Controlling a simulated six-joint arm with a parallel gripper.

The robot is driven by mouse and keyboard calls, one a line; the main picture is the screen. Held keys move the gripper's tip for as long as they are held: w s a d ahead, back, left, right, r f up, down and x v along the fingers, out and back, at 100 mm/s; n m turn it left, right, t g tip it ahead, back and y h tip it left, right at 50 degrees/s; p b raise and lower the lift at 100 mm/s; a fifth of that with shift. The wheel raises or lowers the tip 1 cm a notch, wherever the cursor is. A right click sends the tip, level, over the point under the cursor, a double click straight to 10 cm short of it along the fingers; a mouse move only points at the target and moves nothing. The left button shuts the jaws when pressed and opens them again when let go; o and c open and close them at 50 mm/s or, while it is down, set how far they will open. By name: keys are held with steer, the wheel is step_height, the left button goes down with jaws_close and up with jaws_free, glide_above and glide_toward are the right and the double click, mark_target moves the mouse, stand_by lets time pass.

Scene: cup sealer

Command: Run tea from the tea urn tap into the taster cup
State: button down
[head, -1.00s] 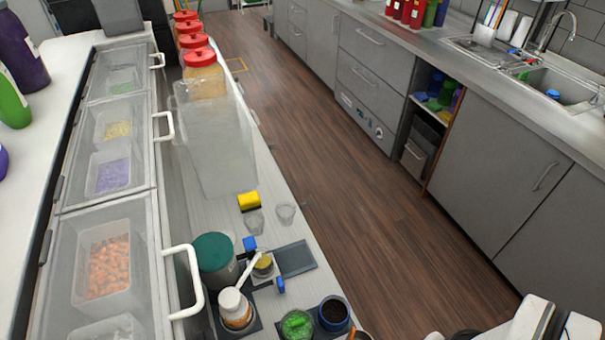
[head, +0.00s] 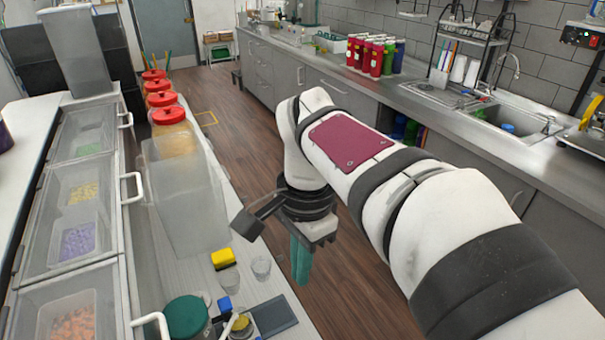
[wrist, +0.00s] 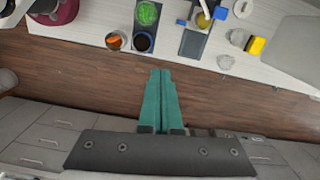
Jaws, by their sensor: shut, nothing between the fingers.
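My gripper (head: 301,280), with teal fingers, hangs over the wooden floor beside the narrow counter. In the wrist view its fingers (wrist: 160,73) are shut together with nothing between them. Two small clear cups stand by the yellow block; the clear cup on the right (head: 261,268) also shows in the wrist view (wrist: 226,62). I cannot tell which one is the taster cup. My gripper is to the right of them, apart from both. I cannot make out a tea urn or its tap for sure. A round magenta thing (wrist: 66,10) is cut off at the wrist view's top left.
The narrow counter holds a tall translucent bin (head: 190,205), a yellow block (head: 223,258), a green-lidded tub (head: 186,318) and several red-lidded jars. White-handled food bins line the left. Open floor (head: 240,100) lies between the counter and the sink bench (head: 440,105).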

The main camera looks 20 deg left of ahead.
steer(key=m, duration=0.1)
glide_above(225, 304)
steer(key=f, duration=0.2)
steer(key=shift+r, duration=0.1)
step_height(225, 304, down, 14)
steer(key=shift+f, duration=0.1)
